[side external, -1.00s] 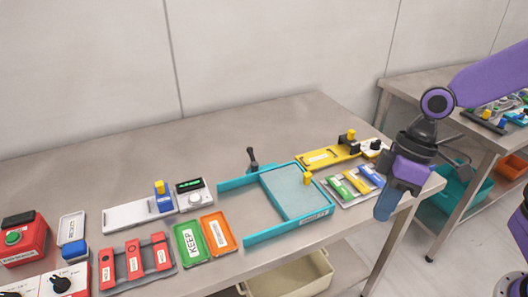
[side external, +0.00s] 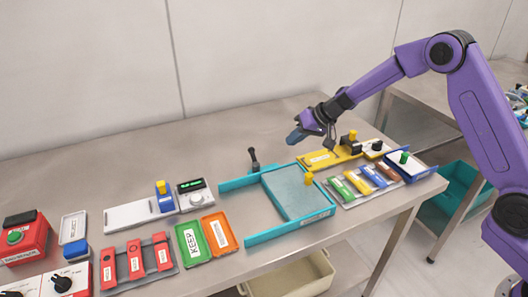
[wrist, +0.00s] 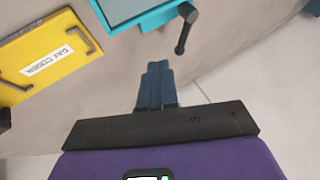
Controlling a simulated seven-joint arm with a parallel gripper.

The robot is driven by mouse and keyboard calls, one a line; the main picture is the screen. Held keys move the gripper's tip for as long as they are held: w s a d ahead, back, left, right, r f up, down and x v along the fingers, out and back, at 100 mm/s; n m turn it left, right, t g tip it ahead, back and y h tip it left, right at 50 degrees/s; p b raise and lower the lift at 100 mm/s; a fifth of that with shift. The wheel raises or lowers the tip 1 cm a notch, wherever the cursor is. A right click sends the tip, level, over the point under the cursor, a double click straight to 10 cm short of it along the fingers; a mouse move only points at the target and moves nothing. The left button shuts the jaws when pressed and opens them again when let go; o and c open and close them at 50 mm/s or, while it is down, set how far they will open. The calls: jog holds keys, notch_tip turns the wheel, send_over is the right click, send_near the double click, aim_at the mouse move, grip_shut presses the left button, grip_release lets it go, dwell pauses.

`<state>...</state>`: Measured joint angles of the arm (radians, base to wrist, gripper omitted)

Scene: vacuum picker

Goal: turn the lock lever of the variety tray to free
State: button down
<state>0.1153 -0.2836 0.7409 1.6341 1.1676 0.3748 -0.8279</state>
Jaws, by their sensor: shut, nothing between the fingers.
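A teal tray frame (side external: 262,236) with a grey-blue panel (side external: 292,192) and a yellow knob (side external: 309,178) lies mid-table; I cannot read its label. A black lever (side external: 253,158) stands upright at its back left corner. My gripper (side external: 294,138) is above the table behind the frame, right of the lever and apart from it. In the wrist view the fingers (wrist: 157,72) are shut and empty. The lever (wrist: 187,28) shows there, up and right of the fingertips, at the corner of the teal frame (wrist: 150,15).
A yellow plate (side external: 328,157) with a handle lies right of the frame, beside a rack of coloured bars (side external: 362,180). A white slide unit (side external: 130,215) and a small display box (side external: 195,195) stand to the left. Bare table lies behind the frame, and the wall is beyond.

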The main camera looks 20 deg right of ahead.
aim_at(254, 159)
jog(key=x, duration=0.3)
jog(key=d+x, duration=0.1)
jog(key=x, duration=0.3)
jog(key=w+x, duration=0.1)
jog(key=x, duration=0.2)
jog(key=shift+w+d+f, duration=0.1)
jog(key=shift+f, duration=0.25)
jog(key=shift+w+a+r, duration=0.1)
jog(key=shift+a+r, duration=0.05)
jog(key=shift+a, duration=0.45)
jog(key=shift+w+a+r, duration=0.15)
jog(key=shift+a, duration=0.4)
jog(key=shift+w+a+r, duration=0.15)
jog(key=shift+w+a, duration=0.05)
jog(key=shift+a, duration=0.55)
jog(key=shift+w+a+r+n, duration=0.1)
jog(key=shift+w+a+n, duration=0.25)
jog(key=shift+a, duration=0.25)
jog(key=shift+a+y, duration=0.3)
jog(key=shift+a, duration=0.1)
